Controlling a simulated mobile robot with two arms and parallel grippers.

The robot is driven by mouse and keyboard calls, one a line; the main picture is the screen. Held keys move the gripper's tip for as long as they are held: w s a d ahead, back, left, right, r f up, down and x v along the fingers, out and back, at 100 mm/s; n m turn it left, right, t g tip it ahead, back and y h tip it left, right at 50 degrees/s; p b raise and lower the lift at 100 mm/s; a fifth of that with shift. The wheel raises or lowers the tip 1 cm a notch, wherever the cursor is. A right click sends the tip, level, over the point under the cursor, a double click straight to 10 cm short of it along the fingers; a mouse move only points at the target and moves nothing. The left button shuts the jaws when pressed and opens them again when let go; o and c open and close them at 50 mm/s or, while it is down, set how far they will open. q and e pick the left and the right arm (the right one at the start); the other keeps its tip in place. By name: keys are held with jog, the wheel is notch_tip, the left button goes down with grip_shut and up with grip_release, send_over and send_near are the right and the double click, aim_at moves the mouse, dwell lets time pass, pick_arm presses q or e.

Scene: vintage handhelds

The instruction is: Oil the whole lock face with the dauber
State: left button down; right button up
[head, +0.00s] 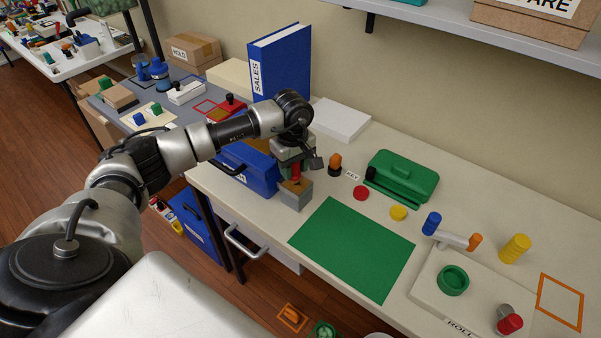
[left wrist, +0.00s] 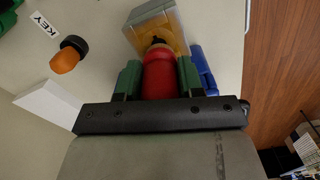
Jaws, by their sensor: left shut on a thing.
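My left gripper (head: 296,170) is shut on the red dauber (left wrist: 160,76), its green fingers on either side of the handle. The dauber also shows in the head view (head: 296,173), pointing down. Below it is a grey block (head: 297,199) with a brownish-yellow top, which I take to be the lock; it also shows in the left wrist view (left wrist: 150,14). The dauber's dark tip (left wrist: 157,42) is at the yellowish face (left wrist: 172,38); I cannot tell whether it touches. The gripper and dauber hide part of that face. My right gripper is not in view.
A blue box (head: 250,172) stands close left of the block. An orange-and-black piece (head: 335,164) by the KEY label (head: 353,174), a red disc (head: 361,193) and a green case (head: 402,177) lie to the right. The green mat (head: 353,247) in front is bare.

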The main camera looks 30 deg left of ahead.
pick_arm(q)
jog(key=shift+a, duration=0.25)
jog(key=shift+d, duration=0.1)
jog(key=shift+s+d, duration=0.25)
jog(key=shift+d, duration=0.55)
jog(key=shift+r, duration=0.15)
jog(key=shift+r+p, duration=1.75)
jog(key=shift+r, duration=1.15)
